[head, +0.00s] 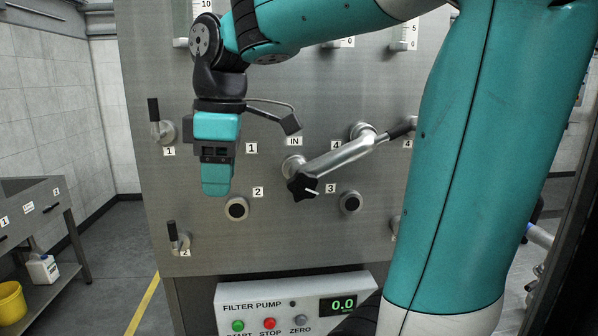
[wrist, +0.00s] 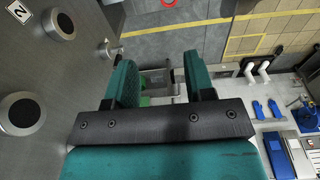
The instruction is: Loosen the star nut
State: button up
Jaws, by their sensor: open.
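The star nut (head: 302,186) is a black lobed knob with a white mark, at the lower end of a silver pipe (head: 340,158) on the steel panel, just left of label 3. My gripper (head: 217,186) hangs to the left of the star nut in the head view, pointing down, apart from it. In the wrist view my gripper (wrist: 160,78) shows two teal fingers spread apart with nothing between them. The star nut does not show in the wrist view.
The steel panel (head: 275,240) carries round ports (head: 236,209) and black-handled valves (head: 160,124) near my gripper. Below is the filter pump box (head: 296,300), its display reading 0.0. A side table (head: 30,210) stands at left; floor between is clear.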

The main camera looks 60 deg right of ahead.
jog(key=s+d+r, duration=0.2)
jog(key=d+r, duration=0.7)
jog(key=d, duration=0.1)
jog(key=g, duration=0.1)
send_near(305, 171)
jog(key=shift+h, duration=0.3)
jog(key=f, duration=0.3)
jog(key=f+p, duration=0.1)
jog(key=f, duration=0.7)
jog(key=shift+s+a+f+p, duration=0.1)
jog(key=shift+a+f+p, duration=0.05)
jog(key=shift+a+p, duration=0.15)
grip_shut()
